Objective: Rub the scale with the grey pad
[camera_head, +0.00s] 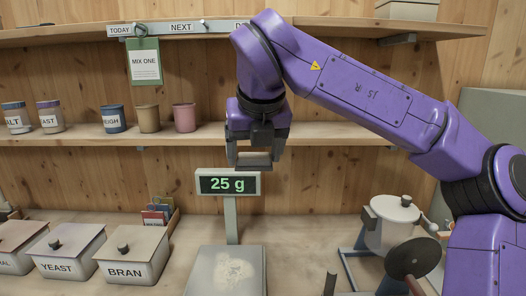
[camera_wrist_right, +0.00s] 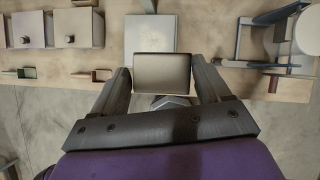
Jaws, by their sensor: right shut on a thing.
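The scale has a pale flat plate (camera_head: 224,272) on the bench and a display (camera_head: 227,183) on a post that reads "25 g". A whitish powdery patch (camera_head: 234,270) lies on the plate, which also shows in the right wrist view (camera_wrist_right: 133,36). In the right wrist view the pad (camera_wrist_right: 163,72) sits between both fingers and overlaps the near part of the plate. My left gripper is not in view.
Lidded bins, including YEAST (camera_head: 68,252) and BRAN (camera_head: 134,254), stand left of the scale. A mixer with a crank (camera_head: 396,224) stands to the right. Shelves with jars and cups (camera_head: 148,118) are behind. A "MIX ONE" card (camera_head: 145,62) hangs above.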

